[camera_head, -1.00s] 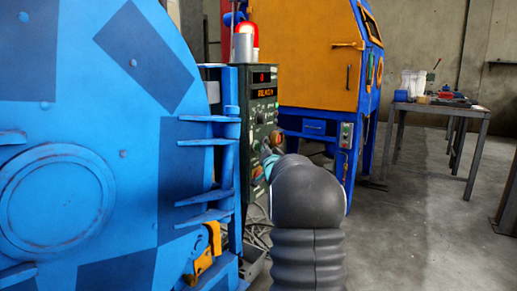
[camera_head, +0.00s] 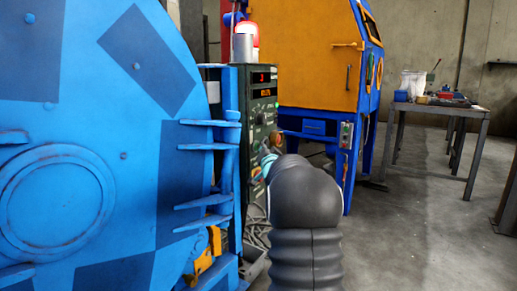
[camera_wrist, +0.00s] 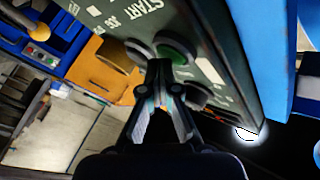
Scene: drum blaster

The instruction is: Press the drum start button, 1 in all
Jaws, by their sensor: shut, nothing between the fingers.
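The dark green control panel (camera_head: 262,88) stands beside the blue drum machine (camera_head: 120,190). In the wrist view the panel (camera_wrist: 215,35) appears tilted, with a START label upside down. A green round button (camera_wrist: 177,50) sits near that label, between dark round controls. My gripper (camera_wrist: 160,68) is shut and empty, its tips over the panel at the left edge of the green button. Contact cannot be told for certain. In the head view my arm hides most of the gripper and the button. The panel's upper display shows a red 3; the lower orange readout is too small to read.
A red and white lamp (camera_head: 246,40) stands above the panel. A blue-and-orange cabinet (camera_head: 318,60) is behind it. A metal table (camera_head: 440,110) with containers stands at the right. The grey floor at the right front is clear.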

